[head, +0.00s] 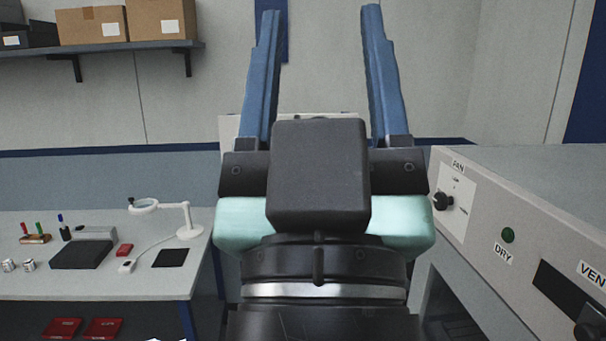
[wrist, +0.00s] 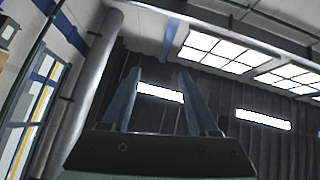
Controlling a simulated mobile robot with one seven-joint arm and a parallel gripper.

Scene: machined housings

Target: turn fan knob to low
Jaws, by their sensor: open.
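The fan knob (head: 442,201) is a small black knob on a white plate on the front of the grey housing (head: 480,222), at the right in the head view. The tag above it reads like FAN or PAN. Small marks surround the knob, too small to read. My gripper (head: 320,14) is open and empty in the middle of the head view, its two blue fingers pointing up. It is left of the knob and apart from it. In the wrist view my gripper (wrist: 161,70) points toward the ceiling, and no knob shows.
The housing also carries a green DRY button (head: 508,235), a dark slot (head: 565,291) and a second black knob (head: 591,325) by a partly cut-off label. At left, a workbench (head: 120,285) holds a magnifier lamp (head: 189,222) and small parts. A shelf (head: 110,47) with boxes hangs above.

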